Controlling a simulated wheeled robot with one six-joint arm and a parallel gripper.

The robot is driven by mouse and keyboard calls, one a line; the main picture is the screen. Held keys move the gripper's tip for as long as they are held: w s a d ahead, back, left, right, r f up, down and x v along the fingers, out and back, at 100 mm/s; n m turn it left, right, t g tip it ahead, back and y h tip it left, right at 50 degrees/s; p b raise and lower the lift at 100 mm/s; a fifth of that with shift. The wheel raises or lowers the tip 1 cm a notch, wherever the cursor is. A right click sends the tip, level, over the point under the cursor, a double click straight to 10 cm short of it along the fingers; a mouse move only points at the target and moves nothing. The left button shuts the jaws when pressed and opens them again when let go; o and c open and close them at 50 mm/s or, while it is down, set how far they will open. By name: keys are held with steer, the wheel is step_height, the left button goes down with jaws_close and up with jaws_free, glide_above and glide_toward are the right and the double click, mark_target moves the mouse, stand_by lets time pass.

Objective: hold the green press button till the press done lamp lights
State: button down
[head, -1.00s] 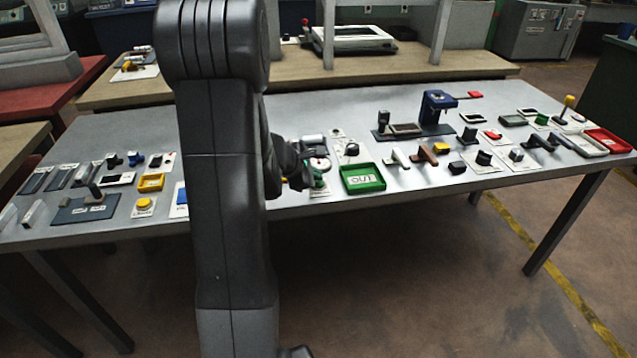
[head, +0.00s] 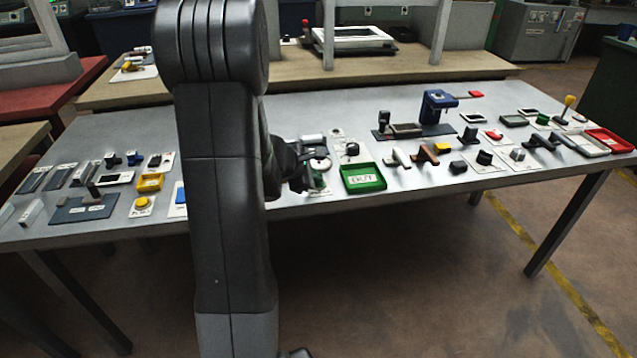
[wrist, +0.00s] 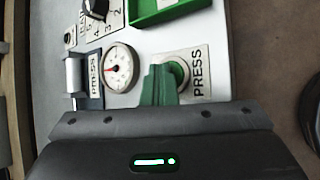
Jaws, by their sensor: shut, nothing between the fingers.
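The green press button (wrist: 179,73) sits in a grey ring on a white plate labelled PRESS, right of centre in the wrist view. My gripper (wrist: 158,70) is shut and empty. Its green-tinted fingers are just left of the button and overlap its left edge in the picture. I cannot tell whether they touch it or whether it is pushed in. In the head view my gripper (head: 303,178) is over the middle of the table and hides most of the button area. I cannot make out a press done lamp or whether one is lit.
A round gauge (wrist: 119,68) with a red needle and a dark unit (wrist: 95,91) labelled PRESS stand left of the button. A numbered dial (wrist: 97,8) and a green OUT tray (head: 379,184) are near. More controls crowd the table (head: 420,207).

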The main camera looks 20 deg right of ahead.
stand_by(0.8)
steer(key=shift+r+p, duration=0.55)
steer(key=shift+r, duration=0.3)
step_height(320, 180, up, 5)
steer(key=p, duration=0.4)
steer(key=shift+r, duration=0.1)
steer(key=shift+f+b, duration=0.75)
steer(key=shift+f, duration=0.1)
steer(key=p, duration=0.3)
steer(key=shift+r, duration=0.4)
steer(key=shift+r+p, duration=1.6)
steer(key=shift+r, duration=0.7)
